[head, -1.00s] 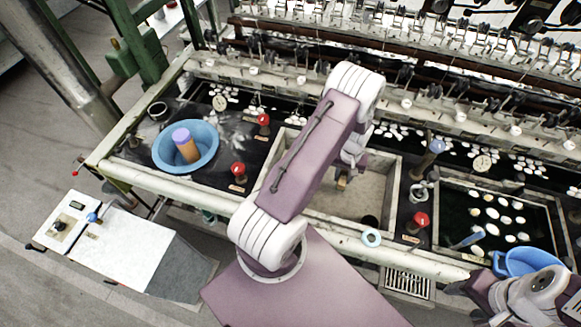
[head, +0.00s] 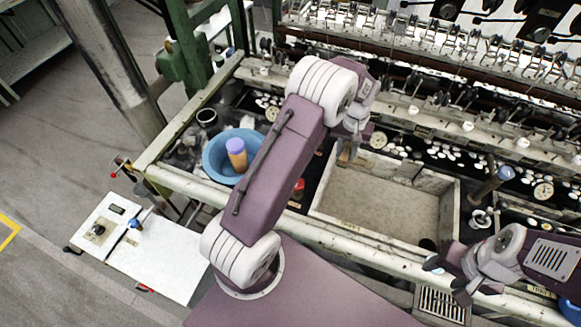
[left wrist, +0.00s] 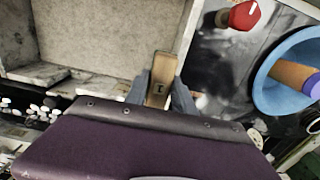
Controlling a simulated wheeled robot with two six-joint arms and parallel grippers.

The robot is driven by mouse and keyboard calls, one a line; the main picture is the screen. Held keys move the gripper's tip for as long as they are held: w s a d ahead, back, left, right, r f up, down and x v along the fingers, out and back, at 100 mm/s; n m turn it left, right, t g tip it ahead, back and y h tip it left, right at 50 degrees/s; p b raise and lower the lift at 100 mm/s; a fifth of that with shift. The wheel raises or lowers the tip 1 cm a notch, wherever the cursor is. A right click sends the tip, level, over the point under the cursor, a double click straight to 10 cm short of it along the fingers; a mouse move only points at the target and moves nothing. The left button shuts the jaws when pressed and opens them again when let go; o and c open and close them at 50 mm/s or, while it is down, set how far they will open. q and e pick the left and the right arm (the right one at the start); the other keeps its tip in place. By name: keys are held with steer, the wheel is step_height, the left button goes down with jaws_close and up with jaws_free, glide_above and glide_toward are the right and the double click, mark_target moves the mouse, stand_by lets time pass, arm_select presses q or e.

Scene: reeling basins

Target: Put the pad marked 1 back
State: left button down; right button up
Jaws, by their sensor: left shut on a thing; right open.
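The pad marked 1 (left wrist: 160,70) is a small tan wooden block with a dark 1 on it. My left gripper (left wrist: 160,94) is shut on it in the left wrist view. In the head view my left gripper (head: 351,146) holds the pad (head: 345,157) by the back left corner of the pale, empty-looking basin (head: 385,205). I cannot tell whether the pad touches the basin's rim. My right gripper (head: 448,279) is open and empty near the front rail at the lower right.
A blue bowl (head: 212,158) holding a tan and purple cylinder (head: 236,154) stands left of my left arm. A red knob (head: 298,188) is partly hidden behind that arm. Reeling frames line the back. A white-topped stand (head: 160,255) is at the lower left.

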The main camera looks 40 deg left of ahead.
arm_select(q)
steer(key=shift+w+d, duration=0.2)
steer(key=shift+d, duration=0.55)
steer(key=p, duration=0.3)
glide_above(311, 170)
step_height(311, 170, down, 6)
steer(key=shift+w+d+f, duration=0.1)
steer(key=shift+w+f, duration=0.05)
steer(key=shift+f, duration=0.1)
steer(key=shift+a+f, duration=0.2)
steer(key=shift+f, duration=0.4)
step_height(311, 170, down, 3)
steer(key=shift+r+p, duration=0.1)
steer(key=shift+p, duration=0.3)
steer(key=shift+f, duration=0.25)
arm_select(e)
steer(key=r, duration=0.3)
steer(key=shift+w+d+r, duration=0.1)
steer(key=shift+d+r, duration=0.15)
steer(key=shift+d, duration=0.05)
arm_select(q)
steer(key=shift+f, duration=0.1)
arm_select(e)
steer(key=shift+f, duration=0.1)
arm_select(q)
steer(key=c, duration=1.1)
jaws_free()
